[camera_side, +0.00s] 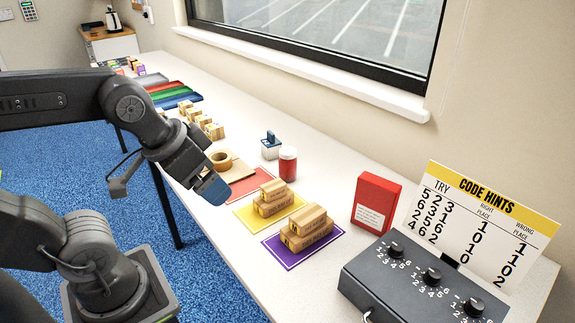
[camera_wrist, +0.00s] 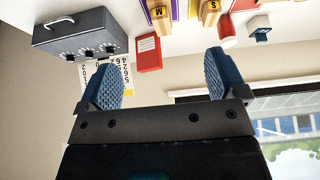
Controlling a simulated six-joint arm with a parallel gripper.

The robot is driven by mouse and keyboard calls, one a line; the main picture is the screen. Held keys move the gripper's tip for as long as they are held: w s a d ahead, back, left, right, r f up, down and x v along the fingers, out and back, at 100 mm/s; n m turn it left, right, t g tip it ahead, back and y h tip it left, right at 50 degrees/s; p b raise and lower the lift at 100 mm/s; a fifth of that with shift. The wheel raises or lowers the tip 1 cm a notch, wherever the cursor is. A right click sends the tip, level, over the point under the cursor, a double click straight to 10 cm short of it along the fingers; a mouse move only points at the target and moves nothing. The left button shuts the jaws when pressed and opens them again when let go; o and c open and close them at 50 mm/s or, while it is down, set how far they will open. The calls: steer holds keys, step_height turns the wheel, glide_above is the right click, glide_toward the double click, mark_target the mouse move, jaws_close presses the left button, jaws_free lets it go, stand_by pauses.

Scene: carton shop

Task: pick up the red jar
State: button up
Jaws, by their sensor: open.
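The red jar (camera_side: 288,165) stands upright on the white table with a pale lid, in the side view right of my gripper and nearer the wall. It also shows in the wrist view as the red jar (camera_wrist: 227,27) near the top edge, beyond the right finger. My gripper (camera_side: 212,188) hangs tilted near the table's front edge, apart from the jar. In the wrist view my gripper (camera_wrist: 160,72) has its two blue fingers wide apart with nothing between them.
A white container with a blue top (camera_side: 271,145) stands close behind the jar. A tape roll (camera_side: 222,158) is left of it.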

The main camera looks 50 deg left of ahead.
steer(key=w+a+r+n+g, duration=0.15)
steer(key=w+r+n, duration=0.25)
steer(key=w, duration=0.4)
steer(key=n+g+y, duration=0.1)
steer(key=n+g, duration=0.3)
steer(key=n, duration=1)
glide_above(288, 151)
steer(key=d, duration=0.2)
step_height(288, 151, down, 11)
steer(key=a+f, duration=0.1)
steer(key=f, duration=0.8)
steer(key=a+f, duration=0.1)
steer(key=f, duration=0.3)
steer(key=shift+w+a+f, duration=0.1)
steer(key=shift+a+f, duration=0.2)
steer(key=shift+f, duration=0.1)
steer(key=shift+c, duration=0.3)
steer(key=shift+r, duration=0.1)
steer(key=c, duration=1.1)
